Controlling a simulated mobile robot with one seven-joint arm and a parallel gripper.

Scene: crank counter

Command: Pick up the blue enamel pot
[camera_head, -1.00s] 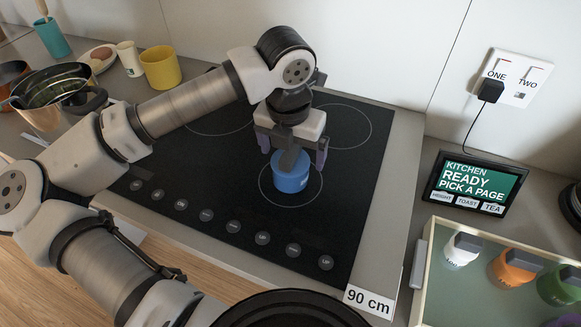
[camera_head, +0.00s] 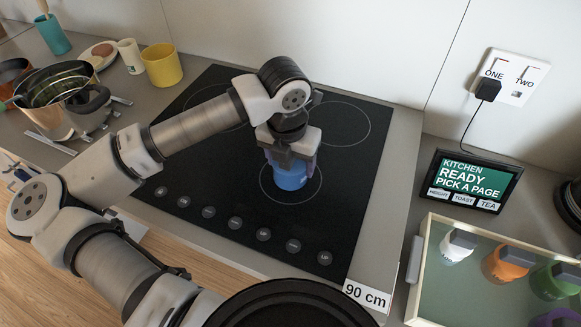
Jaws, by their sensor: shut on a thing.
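The blue enamel pot (camera_head: 290,180) is on the front right ring of the black cooktop (camera_head: 232,193). My gripper (camera_head: 288,163) points down at the pot from above and is shut on it. The gripper covers the pot's top and its handle or rim, so I cannot see exactly where the jaws hold it. The pot looks upright and still at the level of the cooktop.
A yellow cup (camera_head: 162,66), a white cup (camera_head: 131,57) and a metal pot (camera_head: 62,108) stand at the left. A screen (camera_head: 473,181) and a tray (camera_head: 425,270) of coloured shakers are at the right. Cooktop around the pot is bare.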

